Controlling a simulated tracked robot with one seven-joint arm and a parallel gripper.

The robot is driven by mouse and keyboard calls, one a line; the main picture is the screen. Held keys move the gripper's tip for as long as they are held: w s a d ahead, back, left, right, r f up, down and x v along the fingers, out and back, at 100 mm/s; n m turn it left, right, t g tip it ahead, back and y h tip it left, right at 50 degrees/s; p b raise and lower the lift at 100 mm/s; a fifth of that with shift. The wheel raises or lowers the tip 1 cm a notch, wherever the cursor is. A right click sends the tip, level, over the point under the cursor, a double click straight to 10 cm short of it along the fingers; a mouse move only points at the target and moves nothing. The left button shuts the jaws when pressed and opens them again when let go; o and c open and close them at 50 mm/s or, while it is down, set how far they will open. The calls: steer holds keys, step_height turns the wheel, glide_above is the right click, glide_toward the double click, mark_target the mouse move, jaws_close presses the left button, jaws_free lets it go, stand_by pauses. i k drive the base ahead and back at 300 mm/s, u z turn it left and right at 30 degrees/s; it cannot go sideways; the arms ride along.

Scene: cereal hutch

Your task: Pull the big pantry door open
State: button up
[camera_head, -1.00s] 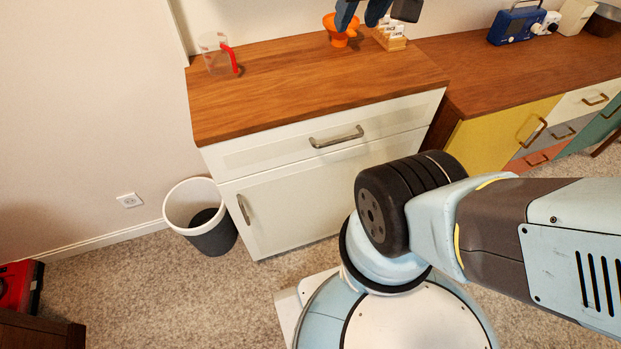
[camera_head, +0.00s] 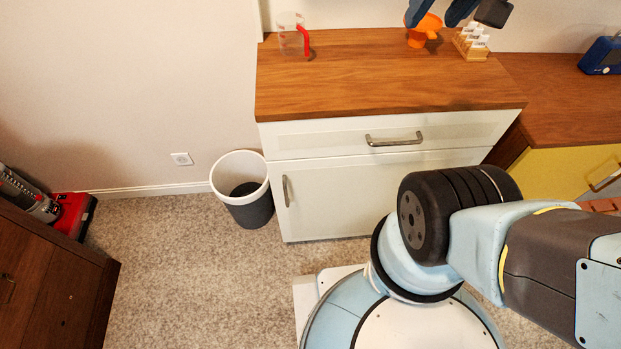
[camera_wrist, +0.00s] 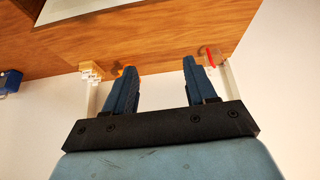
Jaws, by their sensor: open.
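A white cabinet door (camera_head: 350,200) sits below a white drawer (camera_head: 395,135) and is shut. It has an upright metal handle (camera_head: 286,191) at its left edge. I cannot tell whether this is the big pantry door; no other large door shows. My gripper (camera_head: 432,20) is at the top of the head view, over the back of the wooden counter, well above and away from that handle. In the wrist view my gripper (camera_wrist: 160,66) is open with nothing between its fingers. The door is not recognisable in the wrist view.
An orange item (camera_head: 425,30), a clear cup with a red handle (camera_head: 292,36) and a card holder (camera_head: 472,43) stand on the counter (camera_head: 350,80). A bin (camera_head: 243,190) stands left of the door. Carpet (camera_head: 200,280) is clear in front; a dark wooden cabinet (camera_head: 50,280) is at left.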

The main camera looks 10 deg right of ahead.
mark_target(342, 196)
steer(key=u, duration=0.9)
steer(key=k, duration=0.95)
steer(key=z, duration=0.8)
steer(key=i, duration=0.5)
